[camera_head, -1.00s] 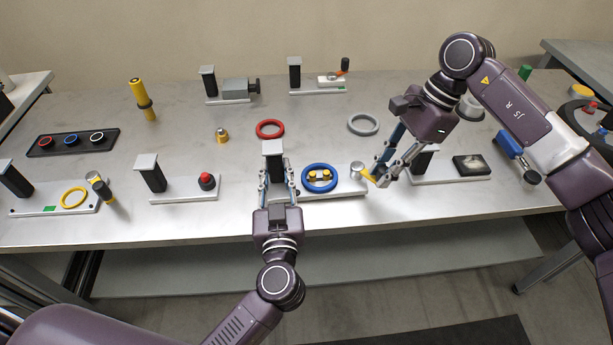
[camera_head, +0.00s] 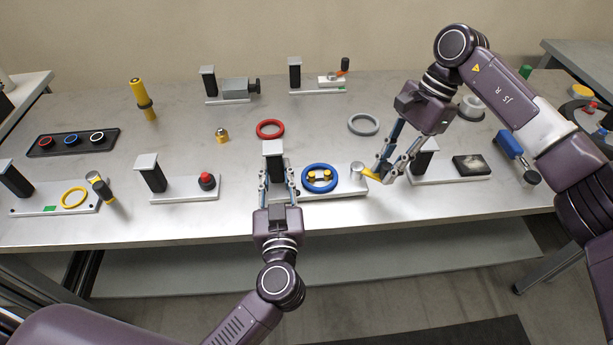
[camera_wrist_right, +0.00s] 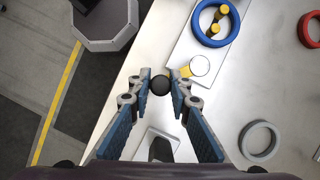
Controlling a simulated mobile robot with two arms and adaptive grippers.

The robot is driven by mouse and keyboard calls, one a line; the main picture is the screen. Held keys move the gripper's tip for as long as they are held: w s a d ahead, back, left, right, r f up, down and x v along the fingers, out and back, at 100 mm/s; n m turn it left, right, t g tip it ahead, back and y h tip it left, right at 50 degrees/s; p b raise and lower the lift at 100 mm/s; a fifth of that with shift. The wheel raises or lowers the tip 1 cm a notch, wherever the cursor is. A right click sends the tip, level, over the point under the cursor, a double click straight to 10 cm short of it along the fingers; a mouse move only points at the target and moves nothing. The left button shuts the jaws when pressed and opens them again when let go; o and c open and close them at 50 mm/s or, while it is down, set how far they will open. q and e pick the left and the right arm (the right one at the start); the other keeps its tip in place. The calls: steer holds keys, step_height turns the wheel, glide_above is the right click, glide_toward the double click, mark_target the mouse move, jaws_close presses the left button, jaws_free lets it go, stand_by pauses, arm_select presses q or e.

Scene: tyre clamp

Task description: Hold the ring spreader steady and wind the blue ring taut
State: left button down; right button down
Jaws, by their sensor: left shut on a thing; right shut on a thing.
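The ring spreader is a pale base plate (camera_head: 346,186) with a grey-topped dark post (camera_head: 273,150) at its left end. The blue ring (camera_head: 306,184) lies around two yellow pegs (camera_head: 319,176) on the plate. It looks round in the head view and also shows in the right wrist view (camera_wrist_right: 197,28). A silver hub (camera_head: 357,168) with a yellow crank arm (camera_head: 371,175) is at the right end. My left gripper (camera_head: 277,180) is shut on the post. My right gripper (camera_head: 383,170) is shut on the crank's black knob (camera_wrist_right: 160,85).
A red ring (camera_head: 270,121) and a grey ring (camera_head: 363,115) lie behind the spreader. A plate with a red button (camera_head: 207,181) is on the left. A post fixture with a black block (camera_head: 471,165) is close to my right gripper. The table's front edge is near.

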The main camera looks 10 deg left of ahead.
steer(key=shift+w+r+n, duration=0.1)
steer(key=shift+w+n, duration=0.25)
steer(key=shift+n, duration=0.35)
steer(key=shift+w, duration=0.1)
steer(key=shift+w+d+n+h, duration=0.1)
steer(key=shift+w+n+h, duration=0.2)
steer(key=shift+n, duration=0.3)
steer(key=shift+w+n+g, duration=0.25)
steer(key=shift+n+g, duration=0.15)
steer(key=shift+n, duration=0.1)
